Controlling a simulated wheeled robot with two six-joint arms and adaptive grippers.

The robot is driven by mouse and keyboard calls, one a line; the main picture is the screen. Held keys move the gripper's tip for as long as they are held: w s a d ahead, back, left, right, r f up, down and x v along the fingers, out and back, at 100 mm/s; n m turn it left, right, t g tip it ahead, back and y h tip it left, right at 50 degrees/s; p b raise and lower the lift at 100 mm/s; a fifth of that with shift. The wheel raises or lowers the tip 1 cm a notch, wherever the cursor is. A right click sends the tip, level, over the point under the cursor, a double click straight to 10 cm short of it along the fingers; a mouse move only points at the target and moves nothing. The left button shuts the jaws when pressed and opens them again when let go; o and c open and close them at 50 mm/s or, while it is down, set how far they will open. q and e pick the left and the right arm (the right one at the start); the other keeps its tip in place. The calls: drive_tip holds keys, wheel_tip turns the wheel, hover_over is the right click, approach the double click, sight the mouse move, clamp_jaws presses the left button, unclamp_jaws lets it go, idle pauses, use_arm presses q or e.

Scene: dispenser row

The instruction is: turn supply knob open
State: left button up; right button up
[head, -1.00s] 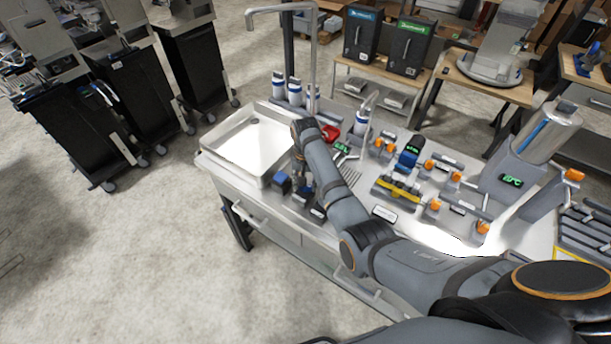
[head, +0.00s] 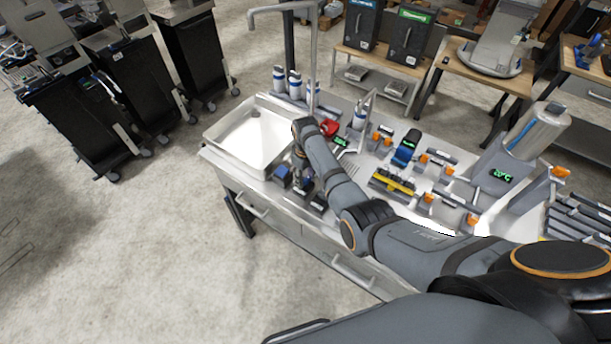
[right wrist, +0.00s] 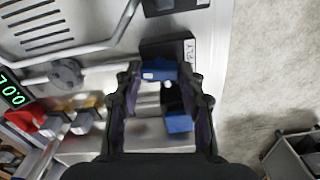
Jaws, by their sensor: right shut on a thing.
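The supply knob is a blue piece (right wrist: 160,70) next to a black block (right wrist: 168,48) whose label partly reads "PLY" in the right wrist view. My right gripper (right wrist: 162,74) has its fingertips on either side of the blue knob and is shut on it. A second blue piece (right wrist: 178,123) shows nearer the wrist, between the fingers. In the head view my right gripper (head: 306,184) points down at the bench's front edge, beside a blue-topped block (head: 282,173); the knob's exact turn angle cannot be told. My left gripper is not in view.
A white sink tray (head: 225,128) lies left of the gripper, with a tall faucet (head: 314,55) behind it. A red part (head: 329,127), a green display (head: 340,141) and orange-knobbed fittings (head: 428,198) stand to the right. Open floor lies in front of the bench.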

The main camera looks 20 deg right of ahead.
sight(306, 179)
drive_tip(key=shift+w+n, duration=0.1)
drive_tip(key=shift+n, duration=1)
drive_tip(key=o, duration=1.2)
drive_tip(key=shift+c, duration=0.2)
wheel_tip(306, 179, up, 12)
